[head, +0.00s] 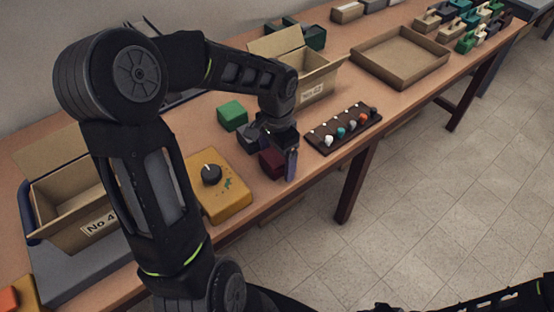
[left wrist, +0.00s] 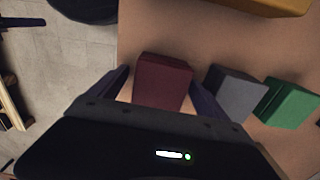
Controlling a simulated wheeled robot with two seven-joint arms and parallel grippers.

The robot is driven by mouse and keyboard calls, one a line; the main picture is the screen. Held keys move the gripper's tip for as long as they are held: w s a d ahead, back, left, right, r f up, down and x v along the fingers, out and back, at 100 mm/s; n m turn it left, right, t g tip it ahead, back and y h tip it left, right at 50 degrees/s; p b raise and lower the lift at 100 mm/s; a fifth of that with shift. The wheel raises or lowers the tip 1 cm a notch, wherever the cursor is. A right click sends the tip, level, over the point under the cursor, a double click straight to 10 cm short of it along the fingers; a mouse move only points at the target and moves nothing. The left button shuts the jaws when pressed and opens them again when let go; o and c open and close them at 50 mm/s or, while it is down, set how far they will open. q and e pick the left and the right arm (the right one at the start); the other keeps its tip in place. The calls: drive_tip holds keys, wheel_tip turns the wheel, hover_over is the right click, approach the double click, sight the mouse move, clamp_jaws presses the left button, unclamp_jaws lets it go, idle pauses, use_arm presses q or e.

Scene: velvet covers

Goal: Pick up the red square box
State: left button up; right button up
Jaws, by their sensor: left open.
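The dark red square box (head: 271,163) sits on the wooden table near its front edge in the head view. It also shows in the left wrist view (left wrist: 162,82). My left gripper (head: 280,157) is down at the red box, with one finger on each side of it in the left wrist view (left wrist: 162,90). Its jaws are open, and I cannot tell whether either finger touches the box. The gripper hides part of the box in the head view. The right gripper cannot be made out.
A grey box (left wrist: 234,90) and a green box (head: 232,115) stand close beside the red one. A yellow box with a black knob (head: 220,187) lies to the left. A dark rack with coloured knobs (head: 345,128) lies to the right, and an open carton (head: 314,88) stands behind.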

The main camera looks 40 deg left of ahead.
use_arm(q)
drive_tip(key=shift+c, duration=0.2)
idle(0.3)
drive_tip(key=c, duration=1.5)
